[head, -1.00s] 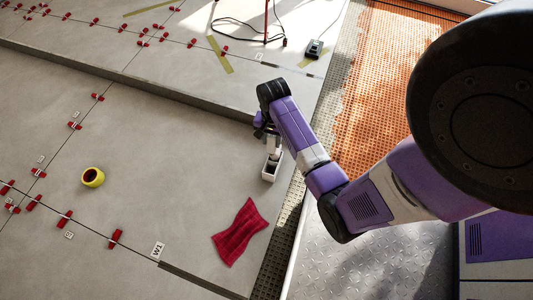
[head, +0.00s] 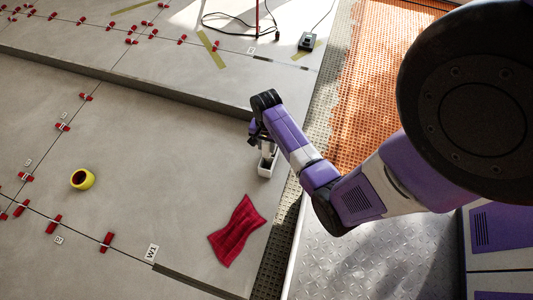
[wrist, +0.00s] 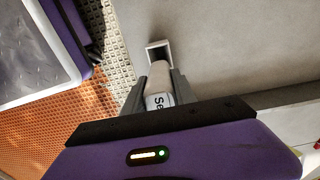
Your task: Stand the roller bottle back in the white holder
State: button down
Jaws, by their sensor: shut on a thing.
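The roller bottle (wrist: 158,78), white with dark lettering, is between the two grey fingers of my gripper (wrist: 157,88) in the wrist view. My gripper (head: 262,138) is shut on it, and the bottle (head: 266,150) shows as a small pale shape under the gripper in the head view. The white holder (head: 265,170) stands on the grey tiles directly below. In the wrist view the holder (wrist: 149,46) lies just beyond the bottle's far end, with its dark inside partly visible. I cannot tell whether the bottle's end is inside the holder or above it.
A crumpled red cloth (head: 237,230) lies on the tiles near the holder. A yellow tape roll (head: 82,179) lies to the left. Red levelling wedges (head: 107,242) line the tile joints. A raised tile step (head: 180,95) runs behind the holder.

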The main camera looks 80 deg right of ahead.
aim_at(267, 158)
notch_tip(267, 158, down, 10)
jog(key=b, duration=0.4)
jog(key=shift+f, duration=0.25)
jog(key=c, duration=1)
grip_release()
